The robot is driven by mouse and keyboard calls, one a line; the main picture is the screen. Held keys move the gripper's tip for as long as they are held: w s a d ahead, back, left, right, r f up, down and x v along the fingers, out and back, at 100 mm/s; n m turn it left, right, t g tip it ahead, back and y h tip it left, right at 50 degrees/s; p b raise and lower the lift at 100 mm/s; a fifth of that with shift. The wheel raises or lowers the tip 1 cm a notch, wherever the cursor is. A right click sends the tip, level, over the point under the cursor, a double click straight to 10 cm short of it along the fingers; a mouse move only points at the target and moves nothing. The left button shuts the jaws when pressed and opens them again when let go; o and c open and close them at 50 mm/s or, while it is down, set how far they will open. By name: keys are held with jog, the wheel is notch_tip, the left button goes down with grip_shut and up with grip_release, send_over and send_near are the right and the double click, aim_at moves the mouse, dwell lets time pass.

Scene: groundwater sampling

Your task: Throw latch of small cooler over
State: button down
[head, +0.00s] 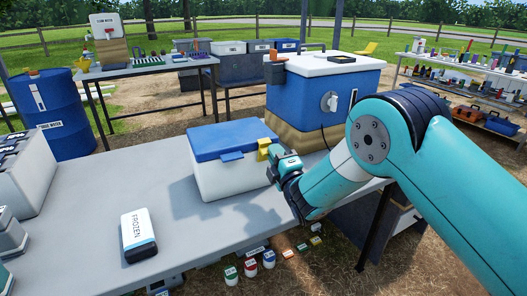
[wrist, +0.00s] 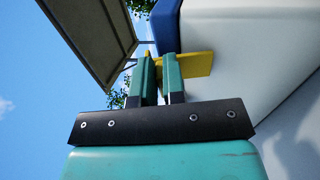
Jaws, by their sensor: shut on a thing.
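The small cooler (head: 230,175) has a white body and a blue lid (head: 225,141), which is down. It stands on the grey table. Its yellow latch (head: 264,149) is at the lid's right front corner, and the latch also shows in the wrist view (wrist: 197,65). My gripper (head: 275,158) is at the cooler's right end. In the wrist view my gripper's green fingers (wrist: 159,70) are shut on the yellow latch, beside the white wall. Part of the latch is hidden between the fingers.
A white pack marked FROZEN (head: 139,234) lies on the table (head: 95,195) at the front left. A large blue cooler (head: 315,95) stands behind the small one. Grey cases (head: 30,165) stand at the left edge. The table's middle is clear.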

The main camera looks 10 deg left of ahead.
jog(key=shift+s+d+f+t+b, duration=0.15)
jog(key=shift+f+b, duration=0.35)
jog(key=shift+b, duration=1.1)
jog(key=shift+s+f+t+b, duration=0.15)
jog(key=shift+f+b, duration=0.3)
jog(key=shift+b, duration=1.1)
jog(key=b, duration=0.3)
jog(key=shift+f+y, duration=0.3)
jog(key=shift+f, duration=0.05)
jog(key=c, duration=1.9)
grip_release()
jog(key=b, duration=0.4)
jog(key=shift+s+d+f+t, duration=0.1)
jog(key=shift+s+f+t, duration=0.05)
jog(key=shift+f+t, duration=0.2)
jog(key=shift+o, duration=0.3)
jog(key=shift+s+b, duration=0.1)
jog(key=shift+b, duration=0.85)
jog(key=shift+r+t, duration=0.25)
jog(key=shift+f+b, duration=0.1)
jog(key=shift+b, duration=0.25)
